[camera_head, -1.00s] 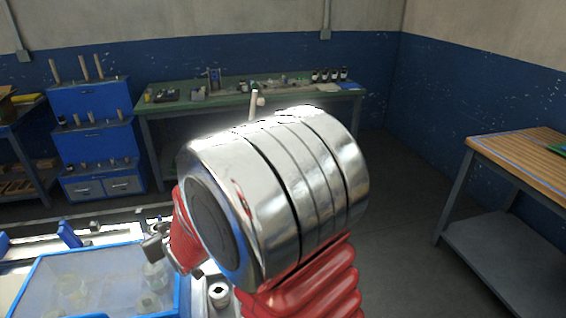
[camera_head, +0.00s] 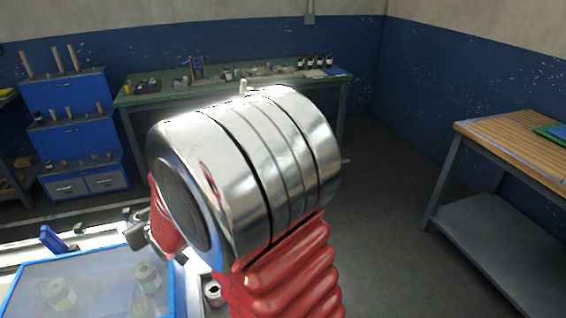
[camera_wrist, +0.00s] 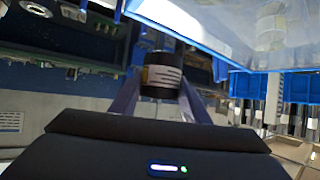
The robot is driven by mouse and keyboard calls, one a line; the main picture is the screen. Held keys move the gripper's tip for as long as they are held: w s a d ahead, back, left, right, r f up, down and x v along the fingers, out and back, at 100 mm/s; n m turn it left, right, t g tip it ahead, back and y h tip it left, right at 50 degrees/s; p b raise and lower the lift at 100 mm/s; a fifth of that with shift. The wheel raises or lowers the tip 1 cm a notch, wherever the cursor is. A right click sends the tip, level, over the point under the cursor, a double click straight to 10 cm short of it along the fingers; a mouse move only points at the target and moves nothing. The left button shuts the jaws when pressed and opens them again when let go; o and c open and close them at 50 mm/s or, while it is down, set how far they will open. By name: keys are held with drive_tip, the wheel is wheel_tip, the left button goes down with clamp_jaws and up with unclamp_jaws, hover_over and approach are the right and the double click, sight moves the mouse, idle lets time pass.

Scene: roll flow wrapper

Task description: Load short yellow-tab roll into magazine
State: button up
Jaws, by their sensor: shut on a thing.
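In the wrist view my gripper (camera_wrist: 163,95) is shut on a small dark roll (camera_wrist: 160,58) with a pale, brownish printed label. The roll sits between the two blue-grey fingers; I cannot make out a yellow tab on it. A blue-framed clear panel (camera_wrist: 185,22) is close beyond the roll, at upper right, with a pale roll (camera_wrist: 270,28) behind it. In the head view my arm fills the middle and the held roll cannot be made out. A blue-framed clear cover (camera_head: 95,280) is at lower left, with several pale rolls under it. I cannot identify the magazine with certainty.
A blue stepped rack (camera_head: 78,134) with pegs stands at the back left. A green workbench (camera_head: 135,98) with bottles and small items runs along the back wall. A wood-topped table (camera_head: 510,145) is at the right. The floor (camera_head: 390,240) between them is clear.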

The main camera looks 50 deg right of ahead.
drive_tip(key=s+d+r, duration=0.1)
drive_tip(key=d+r, duration=0.4)
drive_tip(key=d, duration=0.5)
drive_tip(key=s+d+r, duration=0.1)
drive_tip(key=d+r, duration=0.5)
drive_tip(key=d, duration=0.4)
drive_tip(key=s+d, duration=1.5)
drive_tip(key=s, duration=0.2)
drive_tip(key=shift+s+d, duration=0.2)
drive_tip(key=shift+d, duration=0.05)
drive_tip(key=shift+f, duration=0.1)
drive_tip(key=shift+f, duration=2.3)
drive_tip(key=shift+s, duration=0.2)
